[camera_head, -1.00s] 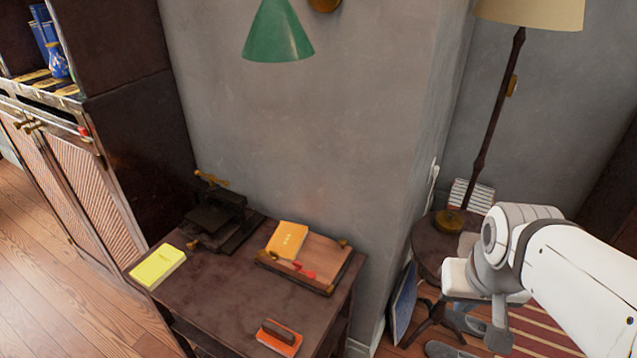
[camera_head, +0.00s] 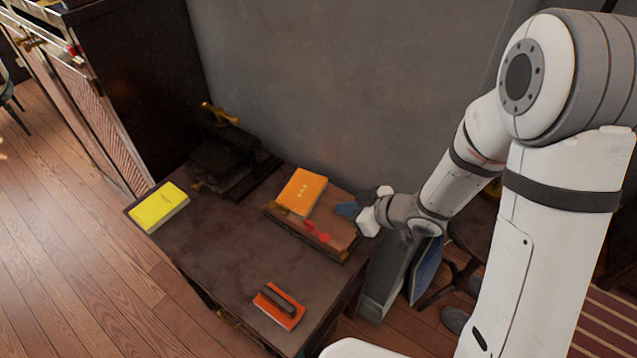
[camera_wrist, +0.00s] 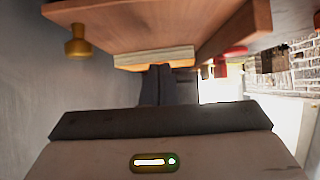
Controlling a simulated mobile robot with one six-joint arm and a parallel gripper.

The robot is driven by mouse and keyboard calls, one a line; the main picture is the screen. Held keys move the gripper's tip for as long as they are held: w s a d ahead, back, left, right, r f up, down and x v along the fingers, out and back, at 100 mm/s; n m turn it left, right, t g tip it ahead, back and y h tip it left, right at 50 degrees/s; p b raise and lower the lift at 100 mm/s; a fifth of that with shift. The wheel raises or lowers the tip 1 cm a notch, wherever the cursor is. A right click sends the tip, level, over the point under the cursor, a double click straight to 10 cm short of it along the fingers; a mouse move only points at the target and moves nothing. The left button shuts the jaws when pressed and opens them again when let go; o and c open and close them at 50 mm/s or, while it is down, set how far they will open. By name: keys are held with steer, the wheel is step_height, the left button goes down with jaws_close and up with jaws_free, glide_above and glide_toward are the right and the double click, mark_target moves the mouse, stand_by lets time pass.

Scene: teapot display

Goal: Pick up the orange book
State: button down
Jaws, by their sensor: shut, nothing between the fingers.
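The orange book (camera_head: 303,190) lies flat on a wooden board (camera_head: 335,236) with brass corners, near the back of the dark table. In the wrist view, which looks upside down, a pale page edge (camera_wrist: 155,58), likely the book's, shows against the board (camera_wrist: 150,25). My gripper (camera_head: 346,210) is shut and empty over the board's right side, just right of the book. Its dark fingers (camera_wrist: 168,85) point toward the page edge in the wrist view. I cannot tell whether they touch it.
Red items (camera_head: 318,232) lie on the board in front of the book. A yellow book (camera_head: 159,207) is at the table's left. A dark press (camera_head: 228,160) stands at the back. An orange block with a dark handle (camera_head: 279,305) is at the front. The table's middle is clear.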

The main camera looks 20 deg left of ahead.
mark_target(296, 192)
steer(key=w+a, duration=0.1)
steer(key=a, duration=0.6)
steer(key=w+a, duration=0.1)
steer(key=a, duration=0.3)
steer(key=shift+w+a+f, duration=0.35)
steer(key=shift+f, duration=0.05)
steer(key=shift+d+f, duration=0.1)
steer(key=shift+f, duration=0.3)
steer(key=shift+s+f, duration=0.1)
